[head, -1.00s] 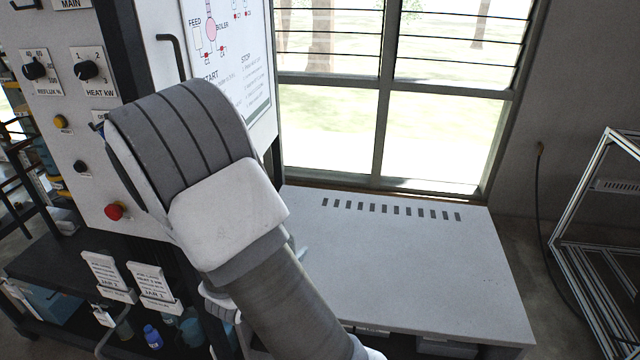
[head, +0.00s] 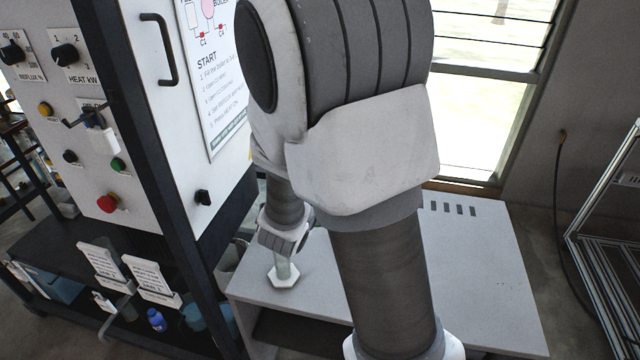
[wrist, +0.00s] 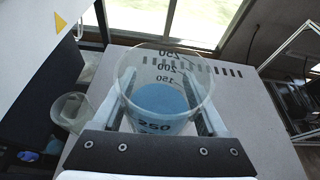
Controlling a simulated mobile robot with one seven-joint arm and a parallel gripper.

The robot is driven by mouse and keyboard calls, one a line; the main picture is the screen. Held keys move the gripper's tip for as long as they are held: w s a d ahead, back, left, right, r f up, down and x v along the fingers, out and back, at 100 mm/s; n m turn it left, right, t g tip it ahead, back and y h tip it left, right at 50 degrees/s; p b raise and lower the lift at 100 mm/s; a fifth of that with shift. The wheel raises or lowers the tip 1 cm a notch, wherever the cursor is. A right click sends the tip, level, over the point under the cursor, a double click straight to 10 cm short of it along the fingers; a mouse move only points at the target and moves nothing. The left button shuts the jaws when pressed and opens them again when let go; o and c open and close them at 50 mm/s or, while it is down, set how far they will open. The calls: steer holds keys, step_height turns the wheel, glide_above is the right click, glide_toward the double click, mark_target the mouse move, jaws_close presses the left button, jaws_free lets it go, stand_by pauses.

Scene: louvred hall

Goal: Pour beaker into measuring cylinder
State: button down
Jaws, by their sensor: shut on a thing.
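A clear beaker (wrist: 165,93) with black volume marks holds blue liquid in the wrist view. My gripper (wrist: 160,108) is shut on it, one finger on each side. The beaker looks roughly upright, with its open rim towards the wrist camera. In the head view, a clear measuring cylinder (head: 284,269) with a white hexagonal foot stands on the left part of the grey bench. My wrist hides its upper part. I cannot make out the beaker or fingertips in the head view, and I cannot identify the cylinder in the wrist view.
The grey bench top (head: 480,270) is clear on the right. A translucent container (wrist: 70,110) is left of the beaker in the wrist view. A control cabinet (head: 90,160) with knobs stands left, its dark post close to my arm. A metal frame (head: 610,230) stands at right.

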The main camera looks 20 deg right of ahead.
steer(key=n+p, duration=0.1)
steer(key=p, duration=0.2)
steer(key=n+g+h+p, duration=0.1)
steer(key=n+p, duration=0.1)
steer(key=p, duration=0.1)
steer(key=shift+a+r+h, duration=0.1)
steer(key=shift+r+h, duration=0.05)
steer(key=shift+h, duration=0.15)
steer(key=n+p, duration=0.1)
steer(key=w+a+n+h+p, duration=0.1)
steer(key=p, duration=0.1)
steer(key=n+h+p, duration=0.1)
steer(key=p, duration=0.1)
steer(key=shift+w+a+r+n+g, duration=0.15)
steer(key=shift+a+r+n+g, duration=0.15)
steer(key=shift+g, duration=0.1)
steer(key=shift+w+a+r+n+h+p, duration=0.15)
steer(key=shift+r+n+h+p, duration=0.55)
steer(key=shift+p, duration=0.6)
